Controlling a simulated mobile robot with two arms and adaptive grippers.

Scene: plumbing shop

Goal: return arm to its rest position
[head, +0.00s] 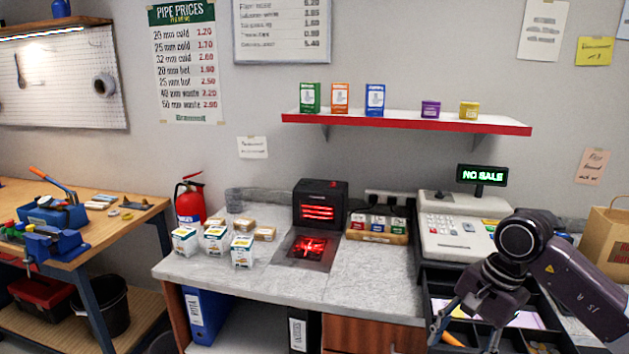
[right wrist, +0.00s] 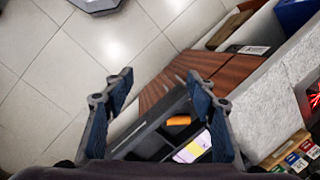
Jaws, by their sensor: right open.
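My right arm comes in from the right in the head view, bent over the open cash drawer (head: 545,338). My right gripper (head: 468,330) points down at the drawer's front left, its fingers spread. In the right wrist view the gripper (right wrist: 160,92) is open with nothing between its fingers. Below it, the drawer (right wrist: 150,142) shows dark compartments, an orange item (right wrist: 179,121) and a yellow and purple note (right wrist: 192,148). My left gripper is not in view.
The cash register (head: 455,225) stands behind the drawer. A paper bag (head: 607,240) stands at the right. Tiled floor (right wrist: 60,60) in front is clear.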

